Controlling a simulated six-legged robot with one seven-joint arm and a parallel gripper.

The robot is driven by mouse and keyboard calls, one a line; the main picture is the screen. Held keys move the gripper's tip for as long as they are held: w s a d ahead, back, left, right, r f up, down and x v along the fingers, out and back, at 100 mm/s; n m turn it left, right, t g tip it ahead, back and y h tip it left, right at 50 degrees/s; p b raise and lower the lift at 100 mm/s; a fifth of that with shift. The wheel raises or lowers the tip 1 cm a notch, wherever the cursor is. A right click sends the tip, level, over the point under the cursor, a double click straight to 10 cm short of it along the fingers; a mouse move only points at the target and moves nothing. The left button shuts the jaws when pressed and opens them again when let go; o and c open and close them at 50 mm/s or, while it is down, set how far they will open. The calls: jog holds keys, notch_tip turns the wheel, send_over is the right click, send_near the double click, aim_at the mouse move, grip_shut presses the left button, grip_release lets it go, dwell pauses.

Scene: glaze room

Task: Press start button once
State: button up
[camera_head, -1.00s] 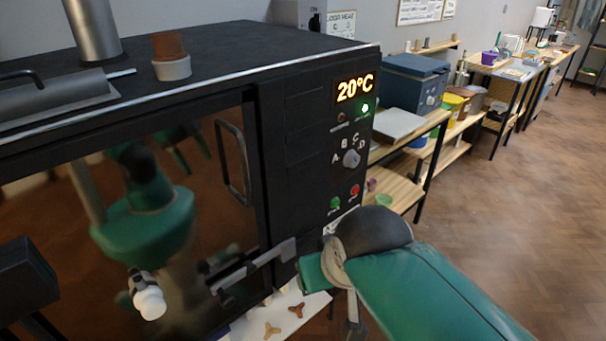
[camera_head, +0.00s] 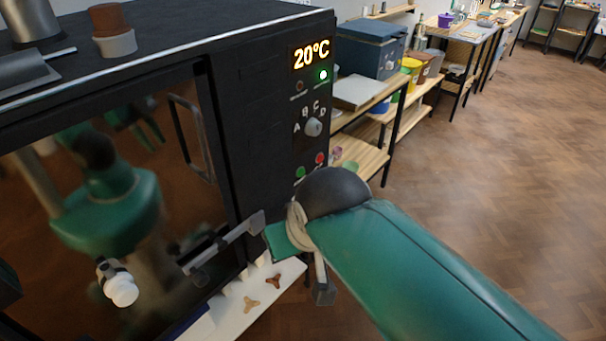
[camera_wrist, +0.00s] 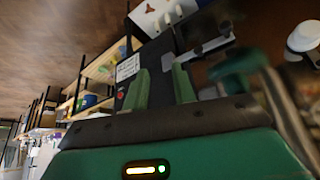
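The black kiln (camera_head: 228,122) has a control panel on its right front. Its display (camera_head: 311,54) reads 20°C, and a small green lamp (camera_head: 323,75) is lit. Below the lettered knob (camera_head: 313,127) are a green button (camera_head: 300,172) and a red button (camera_head: 320,159); their labels are not readable. In the wrist view, the red button (camera_wrist: 120,95) shows left of my gripper (camera_wrist: 161,82). The two green fingers stand apart with nothing visibly held, pointing toward the kiln. My arm hides the gripper in the head view; the green button is not clear in the wrist view.
A grey bar (camera_head: 225,243) juts out along the lower door, near my arm. A white board (camera_head: 262,312) with small three-armed pieces lies below. Wooden shelving (camera_head: 357,160) stands right of the kiln. Open floor (camera_head: 480,190) lies to the right.

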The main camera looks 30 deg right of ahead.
grip_shut()
dwell(1.4)
